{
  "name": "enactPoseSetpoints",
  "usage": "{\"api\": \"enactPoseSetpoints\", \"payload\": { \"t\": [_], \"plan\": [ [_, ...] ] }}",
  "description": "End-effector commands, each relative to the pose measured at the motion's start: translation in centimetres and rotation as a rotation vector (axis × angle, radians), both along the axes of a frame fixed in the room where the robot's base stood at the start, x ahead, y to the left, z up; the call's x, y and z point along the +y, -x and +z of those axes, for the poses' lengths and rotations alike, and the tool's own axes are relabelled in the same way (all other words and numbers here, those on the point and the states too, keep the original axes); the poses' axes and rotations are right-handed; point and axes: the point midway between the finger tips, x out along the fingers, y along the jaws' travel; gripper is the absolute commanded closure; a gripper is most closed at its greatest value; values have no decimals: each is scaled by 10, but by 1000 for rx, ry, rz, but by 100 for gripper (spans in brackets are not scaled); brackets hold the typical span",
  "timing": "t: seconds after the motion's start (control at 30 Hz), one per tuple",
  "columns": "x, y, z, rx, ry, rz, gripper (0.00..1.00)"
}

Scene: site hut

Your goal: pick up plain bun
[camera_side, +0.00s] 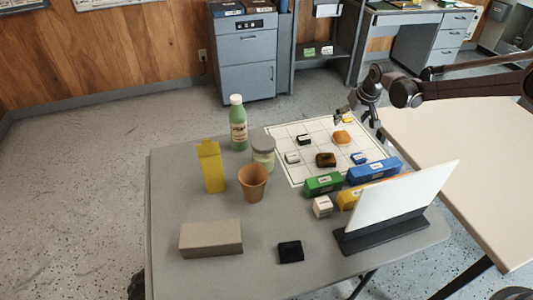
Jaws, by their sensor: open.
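A small orange-brown rounded item (342,137), which looks like the plain bun, lies on the white gridded mat (285,150) near its right side. My gripper (359,122) is above the mat's far right part, beside and above the bun in the picture. Its fingers point down and are spread apart, with nothing seen between them. Whether they touch the bun cannot be told, but they look apart from it.
Green (324,184) and blue (374,169) boxes and a white upright panel (402,205) stand nearer. A green bottle (238,124), jar (263,152) and brown cup (252,183) stand left.

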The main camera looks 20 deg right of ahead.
Motion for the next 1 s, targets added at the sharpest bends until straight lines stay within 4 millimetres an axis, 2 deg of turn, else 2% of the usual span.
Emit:
{"api": "enactPoseSetpoints", "payload": {
  "t": [0.3,0.57,0.8,1.0],
  "plan": [
    [-3,-16,-38,0,0,0,21],
    [-4,-21,-52,0,0,0,21],
    [-9,-34,-78,0,0,0,21],
    [-10,-39,-92,-1,0,0,21]
  ]
}}
